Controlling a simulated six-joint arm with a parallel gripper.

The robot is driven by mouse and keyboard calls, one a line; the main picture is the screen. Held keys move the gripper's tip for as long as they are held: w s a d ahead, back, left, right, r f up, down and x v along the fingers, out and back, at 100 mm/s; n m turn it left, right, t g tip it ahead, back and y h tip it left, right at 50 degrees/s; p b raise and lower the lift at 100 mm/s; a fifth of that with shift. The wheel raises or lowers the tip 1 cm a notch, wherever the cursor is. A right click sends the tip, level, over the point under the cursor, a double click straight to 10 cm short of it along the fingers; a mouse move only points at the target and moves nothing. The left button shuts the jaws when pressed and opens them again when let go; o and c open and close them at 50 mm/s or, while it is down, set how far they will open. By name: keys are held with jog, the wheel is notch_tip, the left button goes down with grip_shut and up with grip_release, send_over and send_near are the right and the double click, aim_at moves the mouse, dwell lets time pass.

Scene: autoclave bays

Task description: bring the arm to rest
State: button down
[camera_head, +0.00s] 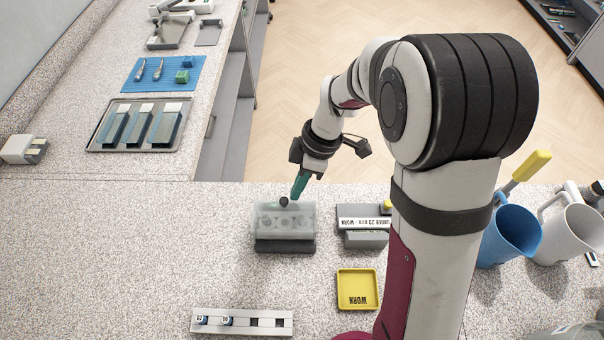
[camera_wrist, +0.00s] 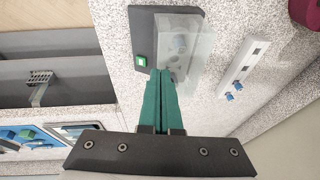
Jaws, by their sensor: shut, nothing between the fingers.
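My gripper (camera_head: 299,187) is above the speckled bench, over the right part of a dark-based device with a translucent cover (camera_head: 284,218). In the wrist view the green fingers (camera_wrist: 162,74) are together with nothing between them, and their tips overlap the near edge of the translucent cover (camera_wrist: 199,45). I cannot tell whether they touch it. The device's dark base (camera_wrist: 143,30) carries a green button (camera_wrist: 140,60) beside the fingers. A dark round knob (camera_head: 284,201) shows at the back of the cover in the head view.
A yellow tray marked WORN (camera_head: 358,289), a grey rack (camera_head: 242,321) with small vials and a labelled box (camera_head: 364,222) stand nearby. A blue jug (camera_head: 509,236) and a white jug (camera_head: 570,231) are at right. A tray with several blocks (camera_head: 139,125) lies at left.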

jog(key=w+a+v, duration=0.1)
jog(key=v, duration=1.2)
jog(key=s+d+f+m, duration=0.1)
jog(key=s+d+m, duration=0.1)
jog(key=s+m, duration=0.9)
jog(key=s+d+f+m+t+h, duration=0.1)
jog(key=s+d+m, duration=0.2)
jog(key=s+m, duration=0.9)
jog(key=shift+f+h, duration=0.2)
jog(key=shift+h, duration=0.1)
